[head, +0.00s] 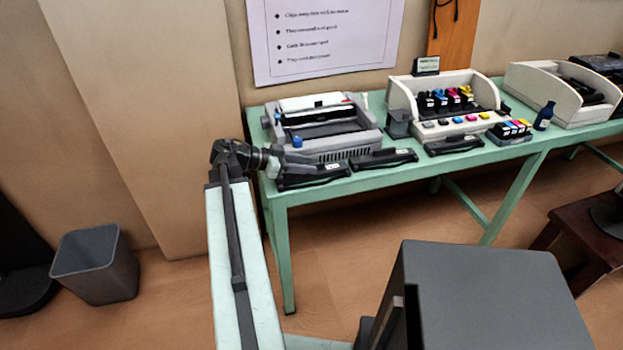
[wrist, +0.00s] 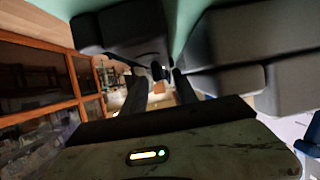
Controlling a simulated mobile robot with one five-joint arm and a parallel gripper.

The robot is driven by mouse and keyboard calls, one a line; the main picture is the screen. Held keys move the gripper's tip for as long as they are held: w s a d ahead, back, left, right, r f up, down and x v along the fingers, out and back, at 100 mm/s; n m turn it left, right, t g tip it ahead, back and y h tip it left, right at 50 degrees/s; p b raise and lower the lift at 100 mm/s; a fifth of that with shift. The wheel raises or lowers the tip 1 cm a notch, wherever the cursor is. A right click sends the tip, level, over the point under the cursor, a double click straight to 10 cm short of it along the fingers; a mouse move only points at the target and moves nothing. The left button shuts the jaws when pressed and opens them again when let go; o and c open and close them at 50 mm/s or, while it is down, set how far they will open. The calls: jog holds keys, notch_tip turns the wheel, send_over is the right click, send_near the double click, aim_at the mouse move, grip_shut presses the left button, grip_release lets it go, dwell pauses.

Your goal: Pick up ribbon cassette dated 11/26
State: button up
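Three black ribbon cassettes lie in a row along the front edge of the green table: a left one (head: 313,175), a middle one (head: 385,159) and a right one (head: 453,144). Each has a small pale label; the dates are too small to read. My gripper (head: 278,163) is at the table's front left corner, beside the left end of the left cassette. In the wrist view my gripper (wrist: 160,88) has its two fingers apart, with a dark block (wrist: 120,32), likely the left cassette, just beyond the tips. I cannot tell whether they touch it.
A grey printer (head: 322,128) stands close behind the left cassettes. A white unit with ink cartridges (head: 445,100), a small ink tray (head: 509,132) and a blue bottle (head: 544,116) are farther right. The green table (head: 420,172) has a narrow bare front strip. A grey bin (head: 96,265) stands on the floor.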

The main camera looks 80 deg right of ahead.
jog(key=shift+s+d+f, duration=0.2)
jog(key=shift+s+f, duration=0.05)
jog(key=shift+s, duration=0.15)
jog(key=shift+r, duration=0.1)
grip_shut()
jog(key=shift+r, duration=0.1)
notch_tip(320, 180, up, 10)
jog(key=p, duration=1)
